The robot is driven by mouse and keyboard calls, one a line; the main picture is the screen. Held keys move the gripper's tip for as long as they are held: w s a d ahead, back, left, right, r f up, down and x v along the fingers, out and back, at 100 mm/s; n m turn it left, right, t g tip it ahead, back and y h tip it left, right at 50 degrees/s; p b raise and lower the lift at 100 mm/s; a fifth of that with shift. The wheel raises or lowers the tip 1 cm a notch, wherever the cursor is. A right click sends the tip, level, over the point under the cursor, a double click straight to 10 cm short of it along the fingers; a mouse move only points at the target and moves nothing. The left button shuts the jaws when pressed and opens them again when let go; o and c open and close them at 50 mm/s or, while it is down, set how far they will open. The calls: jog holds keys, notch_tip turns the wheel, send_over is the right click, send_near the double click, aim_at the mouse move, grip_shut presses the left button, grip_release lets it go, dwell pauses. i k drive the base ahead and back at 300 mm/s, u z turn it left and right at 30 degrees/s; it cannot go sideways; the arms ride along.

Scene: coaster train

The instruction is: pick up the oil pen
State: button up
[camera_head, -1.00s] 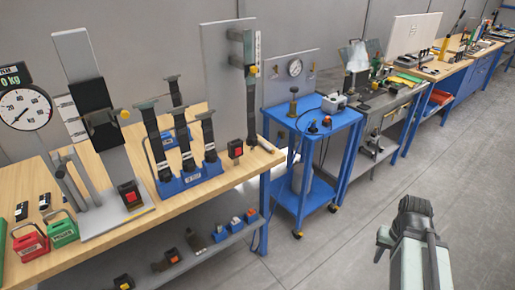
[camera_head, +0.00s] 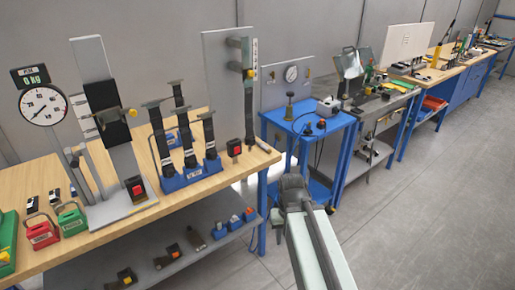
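I cannot make out the oil pen for certain in this view. A small thin light object (camera_head: 263,147) lies near the right end of the wooden workbench (camera_head: 140,215), too small to identify. My arm reaches up from the bottom of the picture, right of the bench. Its dark end, with my gripper (camera_head: 291,184), shows in front of the lower part of the blue cart (camera_head: 345,121). The fingers are too small and hidden to tell whether they are open or shut.
On the workbench stand a dial gauge (camera_head: 42,105), a blue rack (camera_head: 192,178) with dark upright straps, and red (camera_head: 41,232) and green (camera_head: 71,219) blocks. A lower grey shelf (camera_head: 150,260) holds small items. The grey floor (camera_head: 430,220) at right is clear.

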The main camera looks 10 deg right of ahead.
aim_at(266, 149)
jog(key=u, duration=0.1)
jog(key=i, duration=1)
jog(key=z, duration=0.1)
